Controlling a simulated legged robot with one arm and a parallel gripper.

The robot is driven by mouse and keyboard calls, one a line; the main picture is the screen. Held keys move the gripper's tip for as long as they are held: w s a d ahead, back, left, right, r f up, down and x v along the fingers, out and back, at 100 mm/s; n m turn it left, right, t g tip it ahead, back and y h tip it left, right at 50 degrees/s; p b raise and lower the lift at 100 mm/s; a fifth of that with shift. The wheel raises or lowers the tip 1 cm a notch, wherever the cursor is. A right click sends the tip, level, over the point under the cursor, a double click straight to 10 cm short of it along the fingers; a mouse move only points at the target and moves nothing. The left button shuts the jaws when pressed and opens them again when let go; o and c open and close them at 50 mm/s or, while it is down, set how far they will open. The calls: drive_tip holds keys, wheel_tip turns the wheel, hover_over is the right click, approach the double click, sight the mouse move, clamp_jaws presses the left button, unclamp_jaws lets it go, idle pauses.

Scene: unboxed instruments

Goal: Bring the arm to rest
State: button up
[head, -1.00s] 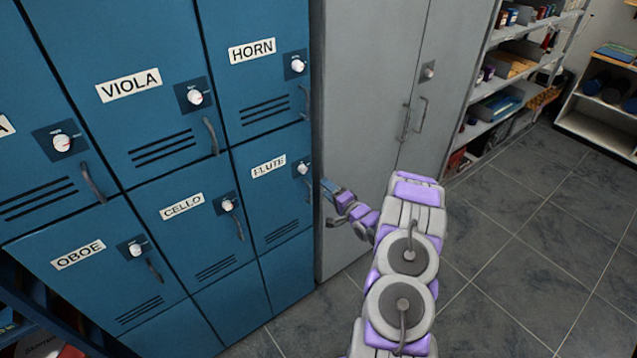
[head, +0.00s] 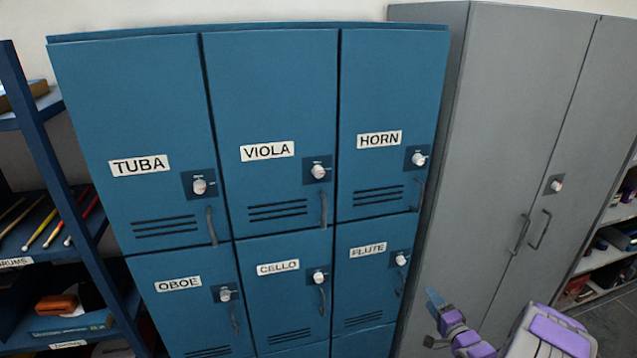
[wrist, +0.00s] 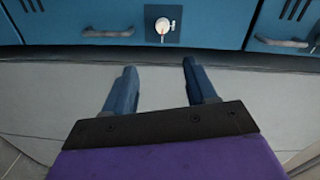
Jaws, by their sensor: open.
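My gripper (wrist: 158,85) shows in the wrist view with its two blue fingers spread apart and nothing between them. In the head view my gripper (head: 433,318) is at the lower right, in front of the grey cabinet and close to the right side of the blue lockers (head: 270,110). My purple and grey arm runs off the bottom right edge. In the wrist view a blue locker door with a round white knob (wrist: 162,27) lies beyond the fingertips, with a gap between.
The locker doors, labelled TUBA, VIOLA, HORN, OBOE, CELLO and FLUTE, look shut. A tall grey cabinet (head: 500,150) stands to the right, its doors shut. A blue shelf (head: 60,210) with mallets is at left. Another shelf (head: 612,240) is at far right.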

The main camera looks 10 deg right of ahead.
drive_tip(key=w+a+r+n+g+h+b, duration=0.2)
drive_tip(key=w+a+r+n+g+b, duration=0.1)
drive_tip(key=w+a+r+n+g, duration=0.15)
drive_tip(key=s+a+r+n+g+h+b, duration=0.1)
drive_tip(key=s+a+r+n+g+b, duration=0.1)
drive_tip(key=s+a+r+n+g, duration=0.25)
drive_tip(key=s+a+r+n+g+b, duration=0.1)
drive_tip(key=s+a+n+g+b, duration=0.1)
drive_tip(key=s+a, duration=0.7)
drive_tip(key=s+a+r+n+g+y+b, duration=0.1)
drive_tip(key=s+a+g, duration=0.3)
drive_tip(key=s, duration=1.3)
drive_tip(key=s+a+r+n+g+y+b, duration=0.1)
drive_tip(key=s+a+r+n+g+b, duration=0.1)
drive_tip(key=s+a, duration=1.1)
drive_tip(key=shift+s+a+r+n+g+b, duration=0.15)
drive_tip(key=shift+s+a+n+g+b, duration=0.35)
drive_tip(key=shift+g, duration=0.6)
drive_tip(key=shift+w+d, duration=0.15)
drive_tip(key=shift+c, duration=0.4)
